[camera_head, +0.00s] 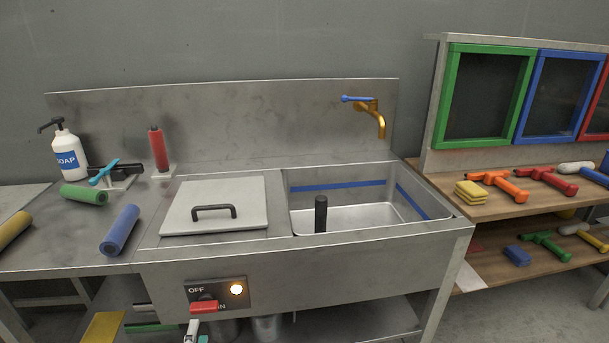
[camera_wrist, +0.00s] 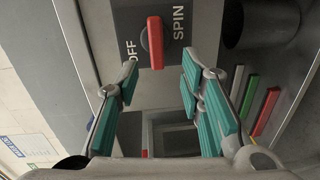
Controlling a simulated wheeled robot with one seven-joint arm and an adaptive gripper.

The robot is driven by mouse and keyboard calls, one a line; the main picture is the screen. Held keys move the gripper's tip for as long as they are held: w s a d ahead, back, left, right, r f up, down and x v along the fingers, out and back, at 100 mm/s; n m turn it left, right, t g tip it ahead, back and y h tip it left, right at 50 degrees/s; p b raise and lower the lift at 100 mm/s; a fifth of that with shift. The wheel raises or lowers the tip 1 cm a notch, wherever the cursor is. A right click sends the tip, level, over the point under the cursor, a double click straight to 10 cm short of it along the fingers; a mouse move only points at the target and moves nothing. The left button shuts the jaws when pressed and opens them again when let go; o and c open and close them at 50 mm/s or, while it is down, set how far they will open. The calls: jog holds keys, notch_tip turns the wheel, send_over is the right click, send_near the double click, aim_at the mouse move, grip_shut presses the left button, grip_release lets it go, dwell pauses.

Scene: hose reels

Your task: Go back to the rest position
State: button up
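My gripper (camera_wrist: 160,78) is open and empty, with its two teal-padded fingers spread apart in the wrist view. Just beyond the fingertips is the red switch knob (camera_wrist: 155,42), on a dark panel marked OFF and SPIN; the fingers appear clear of it. In the head view the red knob (camera_head: 204,307) is on the front of the steel sink unit, beside a lit lamp (camera_head: 237,290). Only a small part of my gripper (camera_head: 196,335) shows at the bottom edge, below the knob; the rest of it is out of frame there.
The sink unit (camera_head: 350,258) has a lidded left side (camera_head: 240,190) and an open basin. A wooden shelf (camera_head: 455,209) with coloured tools is at right. Bars (camera_wrist: 252,95) lie below the panel.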

aim_at(208, 309)
jog(key=w+r+m+g, duration=0.1)
jog(key=w+d+r+m+g, duration=0.1)
jog(key=w, duration=0.1)
jog(key=w+r+m+g+h, duration=0.1)
jog(key=w+m, duration=0.1)
jog(key=shift+w+d+r, duration=0.15)
jog(key=shift+w+d, duration=0.05)
jog(key=shift+d, duration=0.2)
jog(key=w+d+r+m+g, duration=0.2)
jog(key=r, duration=0.1)
jog(key=w+d+r+m+g, duration=0.1)
jog(key=r, duration=0.1)
jog(key=shift+d, duration=0.15)
jog(key=s+d+r+m+g+y, duration=0.1)
jog(key=s+d+r+m+g, duration=0.2)
jog(key=d+r, duration=0.65)
jog(key=s+d+r+m+g+y, duration=0.1)
jog(key=s+d+r+m+g, duration=0.2)
jog(key=d+r, duration=0.6)
jog(key=s+d+r+m+g+h, duration=0.25)
jog(key=s+d+m+h, duration=0.35)
jog(key=s+d, duration=1.75)
notch_tip(208, 309, up, 14)
jog(key=t+y+p, duration=0.1)
jog(key=t+p, duration=0.1)
jog(key=p, duration=1)
jog(key=shift+s+a+f+m, duration=0.15)
jog(key=shift+a+f+m, duration=0.1)
jog(key=shift+a+m, duration=0.15)
